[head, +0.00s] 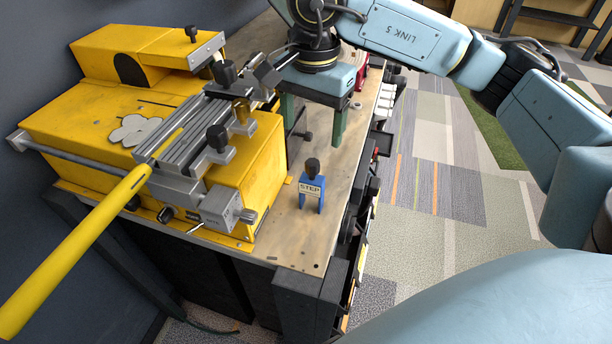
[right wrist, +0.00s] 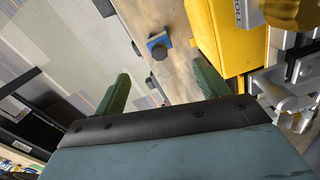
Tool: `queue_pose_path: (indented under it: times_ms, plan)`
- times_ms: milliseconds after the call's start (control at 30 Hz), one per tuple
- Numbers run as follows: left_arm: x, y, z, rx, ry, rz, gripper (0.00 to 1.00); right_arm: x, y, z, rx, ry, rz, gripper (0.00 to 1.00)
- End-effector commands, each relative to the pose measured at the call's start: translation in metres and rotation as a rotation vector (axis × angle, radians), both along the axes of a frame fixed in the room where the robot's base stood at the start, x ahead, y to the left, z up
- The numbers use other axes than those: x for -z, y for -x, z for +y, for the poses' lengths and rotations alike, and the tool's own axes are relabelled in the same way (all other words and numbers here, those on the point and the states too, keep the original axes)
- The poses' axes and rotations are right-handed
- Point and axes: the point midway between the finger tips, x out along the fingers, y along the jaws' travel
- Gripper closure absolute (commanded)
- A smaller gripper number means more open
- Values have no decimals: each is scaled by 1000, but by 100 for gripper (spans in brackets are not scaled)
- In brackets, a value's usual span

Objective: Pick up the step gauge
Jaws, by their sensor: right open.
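The step gauge (head: 311,190) is a small blue block with a pale "STEP" label and a black knob on top. It stands upright on the wooden bench top near the front right edge. In the right wrist view the blue gauge (right wrist: 157,42) shows beyond the fingertips, with its black knob towards the camera. My right gripper (head: 312,122) is open and empty behind the gauge in the head view, apart from it. Its two green fingers also show spread in the right wrist view (right wrist: 162,88). My left gripper is out of view.
A yellow machine (head: 100,120) with a grey metal clamp (head: 190,135) fills the left of the bench (head: 285,235). A yellow tapered rod (head: 75,250) sticks out front left. A red object (head: 362,75) lies behind my right gripper. Bench around the gauge is clear.

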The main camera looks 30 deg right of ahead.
Motion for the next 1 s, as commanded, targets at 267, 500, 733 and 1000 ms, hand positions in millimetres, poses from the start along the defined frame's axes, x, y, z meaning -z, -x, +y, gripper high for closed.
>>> queue_pose_path:
  times_ms: [267, 500, 733, 1000]
  plan:
    - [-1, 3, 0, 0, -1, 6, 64, 47, 1, -4, 3, 16, 5, 26]
    - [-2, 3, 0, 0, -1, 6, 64, 77, 0, -3, 2, 14, 2, 26]
    - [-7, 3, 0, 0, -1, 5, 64, 99, 1, -3, 3, 13, 6, 26]
    - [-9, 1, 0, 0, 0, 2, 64, 130, 0, -2, 1, 13, 2, 26]
